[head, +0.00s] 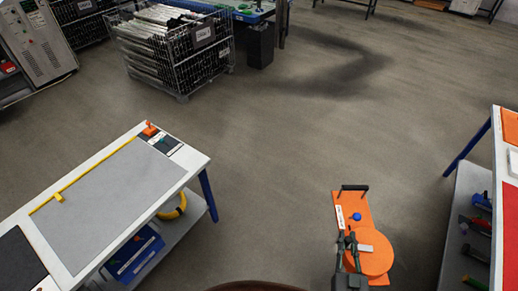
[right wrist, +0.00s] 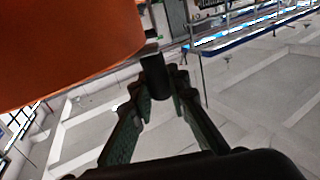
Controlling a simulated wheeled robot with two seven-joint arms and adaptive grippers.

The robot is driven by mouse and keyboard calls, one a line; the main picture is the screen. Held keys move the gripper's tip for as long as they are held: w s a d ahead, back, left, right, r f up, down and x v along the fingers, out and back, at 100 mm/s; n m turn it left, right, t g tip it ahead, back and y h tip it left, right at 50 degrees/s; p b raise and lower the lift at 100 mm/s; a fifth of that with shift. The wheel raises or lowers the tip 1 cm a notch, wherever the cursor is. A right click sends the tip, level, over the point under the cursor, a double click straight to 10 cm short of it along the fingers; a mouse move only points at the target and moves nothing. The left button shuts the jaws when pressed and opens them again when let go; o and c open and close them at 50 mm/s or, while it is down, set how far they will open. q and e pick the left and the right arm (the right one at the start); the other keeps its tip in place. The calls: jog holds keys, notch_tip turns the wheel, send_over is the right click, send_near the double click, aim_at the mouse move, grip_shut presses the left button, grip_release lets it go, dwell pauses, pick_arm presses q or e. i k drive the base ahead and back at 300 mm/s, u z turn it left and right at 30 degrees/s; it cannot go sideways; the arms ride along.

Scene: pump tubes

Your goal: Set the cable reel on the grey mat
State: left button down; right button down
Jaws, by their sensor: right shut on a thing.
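The cable reel (head: 372,262) is orange, with a round drum, a flat plate, a black bar handle at its far end and a blue knob. My right gripper (head: 347,242) is shut on a dark part of the reel and holds it over the floor between the two tables. In the right wrist view the orange reel (right wrist: 70,45) fills the upper left, and the fingers (right wrist: 157,85) close around a dark post beside it. The grey mat (head: 110,200) lies bare on the white table at the left, apart from the reel. My left gripper is out of view.
The white table (head: 197,160) has a yellow strip (head: 85,180) and a small orange item (head: 150,130) along the mat's far edge. A blue bin (head: 135,255) sits on its lower shelf. Another table (head: 497,150) stands at the right. The floor between is clear.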

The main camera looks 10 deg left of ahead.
aim_at(121, 189)
jog(key=u, duration=0.8)
jog(key=i, duration=0.95)
jog(key=u, duration=1.1)
jog(key=i, duration=0.3)
jog(key=u, duration=0.3)
